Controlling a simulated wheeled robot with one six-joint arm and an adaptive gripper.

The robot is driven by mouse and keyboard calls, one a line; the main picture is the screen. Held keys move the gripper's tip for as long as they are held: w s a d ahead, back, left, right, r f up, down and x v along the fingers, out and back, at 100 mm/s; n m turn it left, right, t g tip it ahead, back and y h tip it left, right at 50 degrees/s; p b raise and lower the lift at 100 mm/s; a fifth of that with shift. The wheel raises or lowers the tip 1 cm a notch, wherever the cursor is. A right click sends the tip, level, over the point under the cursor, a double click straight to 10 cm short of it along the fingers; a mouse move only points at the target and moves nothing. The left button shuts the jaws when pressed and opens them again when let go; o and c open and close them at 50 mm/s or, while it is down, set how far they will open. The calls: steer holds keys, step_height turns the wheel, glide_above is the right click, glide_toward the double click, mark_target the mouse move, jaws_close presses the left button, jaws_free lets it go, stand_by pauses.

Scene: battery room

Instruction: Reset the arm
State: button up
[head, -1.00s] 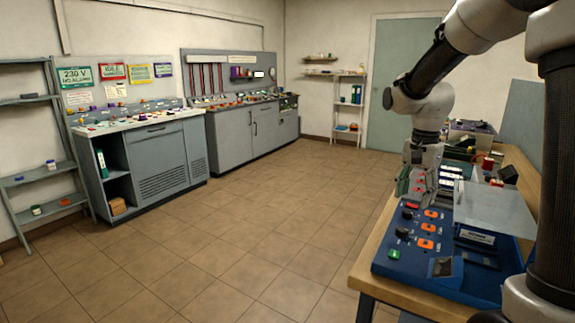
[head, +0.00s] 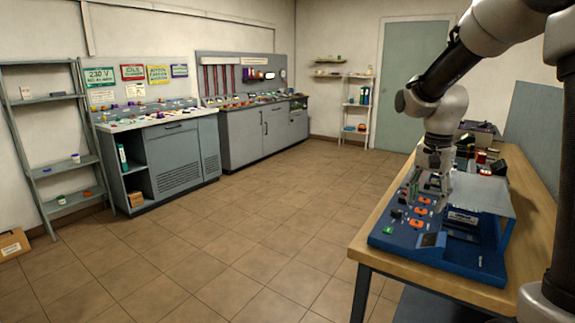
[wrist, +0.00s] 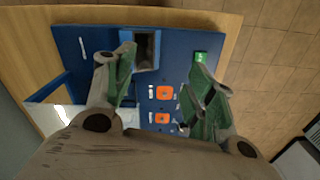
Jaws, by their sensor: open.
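My gripper (head: 428,188) hangs pointing down above the far part of a blue panel in the head view. In the wrist view my gripper (wrist: 165,90) has its two green-padded fingers spread apart with nothing between them. The blue panel (wrist: 70,45) below carries orange switches (wrist: 164,93), a green button (wrist: 200,56) and a dark recessed slot (wrist: 147,50). The panel also shows in the head view (head: 400,243) on the wooden table. I cannot tell the exact gap between the fingertips and the panel.
Grey cabinets (head: 180,160) and a shelf rack (head: 50,130) stand along the left. The tiled floor (head: 240,245) between is clear.

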steer(key=s+r+n+t, duration=0.2)
steer(key=s+r+n, duration=0.1)
steer(key=s, duration=0.8)
steer(key=s+r+n+t, duration=0.2)
steer(key=s+r+n, duration=0.2)
steer(key=s, duration=0.8)
steer(key=n, duration=0.2)
steer(key=shift+s+d+r+n, duration=0.25)
steer(key=shift+d+n, duration=0.05)
steer(key=shift+d, duration=0.1)
